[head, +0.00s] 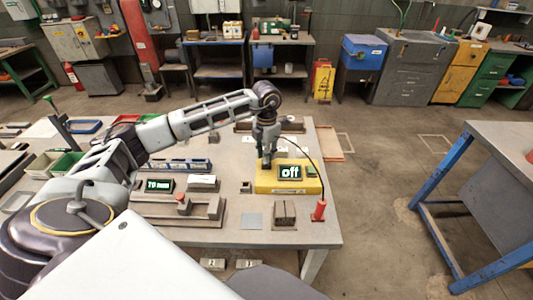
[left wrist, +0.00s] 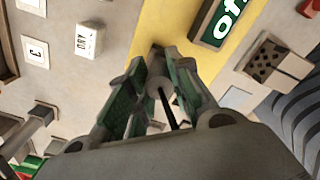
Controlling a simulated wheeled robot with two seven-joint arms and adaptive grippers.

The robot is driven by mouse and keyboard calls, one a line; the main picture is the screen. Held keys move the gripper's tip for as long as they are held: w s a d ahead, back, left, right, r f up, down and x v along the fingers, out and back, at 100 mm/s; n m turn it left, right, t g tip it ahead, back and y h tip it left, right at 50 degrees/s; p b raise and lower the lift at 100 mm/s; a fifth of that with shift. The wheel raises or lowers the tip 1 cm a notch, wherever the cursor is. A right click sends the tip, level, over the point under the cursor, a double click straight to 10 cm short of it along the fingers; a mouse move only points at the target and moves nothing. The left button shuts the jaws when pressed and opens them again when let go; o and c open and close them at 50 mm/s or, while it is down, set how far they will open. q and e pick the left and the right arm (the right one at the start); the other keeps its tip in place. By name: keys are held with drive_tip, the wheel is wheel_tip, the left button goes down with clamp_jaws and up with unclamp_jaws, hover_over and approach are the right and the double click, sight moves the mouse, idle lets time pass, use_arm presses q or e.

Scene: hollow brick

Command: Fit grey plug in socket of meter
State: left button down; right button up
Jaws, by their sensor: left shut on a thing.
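The yellow meter (head: 262,187) lies on the workbench, its display (head: 290,173) reading "off"; it also shows in the left wrist view (left wrist: 180,27). My left gripper (head: 266,161) is just above and beside the meter's back left part. In the left wrist view my left gripper (left wrist: 157,85) is shut on the grey plug (left wrist: 158,84), a small grey round piece between the green-lined fingers. A black cord runs from it. I cannot see the meter's socket or tell whether the plug touches the meter. My right gripper is not in view.
A red probe (head: 319,210) stands at the bench's right edge, with a black cable arching to it. A brown block with holes (head: 284,213) and a grey-blue square (head: 252,221) lie in front of the meter. A display reading "79 mm" (head: 158,185) and rails are left.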

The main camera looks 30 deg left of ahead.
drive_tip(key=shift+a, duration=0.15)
use_arm(q)
drive_tip(key=c, duration=1.6)
unclamp_jaws()
drive_tip(key=shift+o, duration=2)
wheel_tip(320, 180, up, 12)
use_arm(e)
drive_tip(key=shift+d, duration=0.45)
